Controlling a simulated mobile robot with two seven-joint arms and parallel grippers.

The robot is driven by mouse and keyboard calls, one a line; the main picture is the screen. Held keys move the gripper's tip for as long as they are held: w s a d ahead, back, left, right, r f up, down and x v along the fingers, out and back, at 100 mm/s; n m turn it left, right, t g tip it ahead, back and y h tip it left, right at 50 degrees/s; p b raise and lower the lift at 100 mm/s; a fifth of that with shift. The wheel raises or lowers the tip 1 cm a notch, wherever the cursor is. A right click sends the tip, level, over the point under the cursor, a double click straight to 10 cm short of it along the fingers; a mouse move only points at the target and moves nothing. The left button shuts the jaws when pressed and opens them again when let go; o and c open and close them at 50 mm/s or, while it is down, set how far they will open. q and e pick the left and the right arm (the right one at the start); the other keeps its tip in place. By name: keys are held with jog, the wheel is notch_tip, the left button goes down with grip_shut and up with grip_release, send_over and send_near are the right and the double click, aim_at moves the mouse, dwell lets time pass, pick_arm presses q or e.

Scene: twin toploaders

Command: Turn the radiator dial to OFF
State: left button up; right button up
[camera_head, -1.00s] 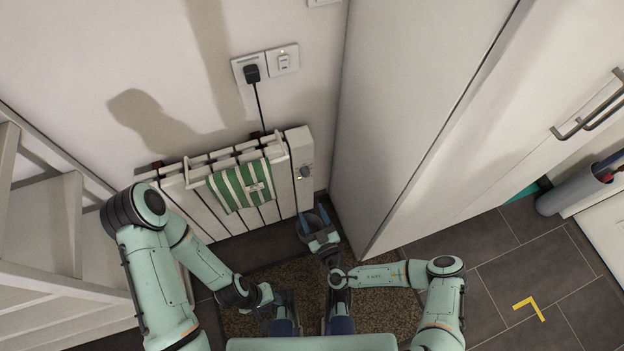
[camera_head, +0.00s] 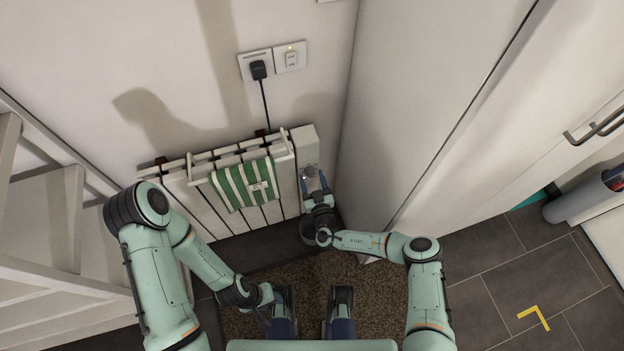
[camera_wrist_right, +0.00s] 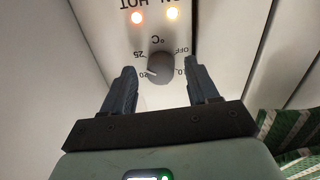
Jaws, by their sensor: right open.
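The radiator dial (camera_wrist_right: 160,67) is a dark round knob on a white panel at the end of the radiator (camera_head: 231,222). In the right wrist view its scale appears upside down, with 20, 25, 10 and OFF around it. A pale mark on the knob seems to point near 20. My right gripper (camera_wrist_right: 158,82) is open, its two fingers on either side of the dial, with gaps visible.
A green striped towel (camera_head: 245,186) hangs on the radiator. A black plug (camera_head: 259,69) sits in the wall socket above. A tall white cabinet side (camera_head: 410,110) stands close to the right.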

jog(key=shift+w, duration=0.15)
jog(key=c, duration=1)
jog(key=shift+c, duration=0.2)
